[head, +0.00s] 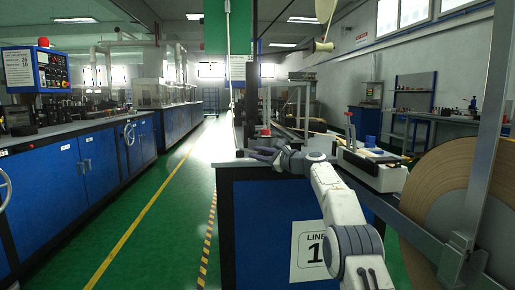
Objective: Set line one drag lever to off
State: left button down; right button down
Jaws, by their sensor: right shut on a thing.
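My right arm reaches in from the lower right over the blue line one cabinet (265,225). Its gripper (250,153) is low at the cabinet's near top edge, pointing left. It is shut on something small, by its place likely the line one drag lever. The lever itself is hidden or too small to make out, so its setting cannot be read. A white sign (313,250) with "LINE 1" is on the cabinet front. My left gripper is not in view.
A large tape roll (450,205) stands at the right behind a grey upright post (487,130). A white machine block (372,168) sits right of my gripper. Blue cabinets (85,165) line the left. The green aisle (165,225) between is clear.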

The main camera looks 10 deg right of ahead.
jog(key=shift+w+d+f, duration=0.1)
jog(key=shift+d+f, duration=0.1)
jog(key=shift+f, duration=0.05)
jog(key=c, duration=1)
grip_release()
jog(key=shift+r, duration=0.1)
jog(key=shift+s+d+b, duration=0.1)
jog(key=shift+s+b, duration=0.15)
jog(key=shift+b, duration=0.2)
jog(key=b+v, duration=0.5)
jog(key=v, duration=0.5)
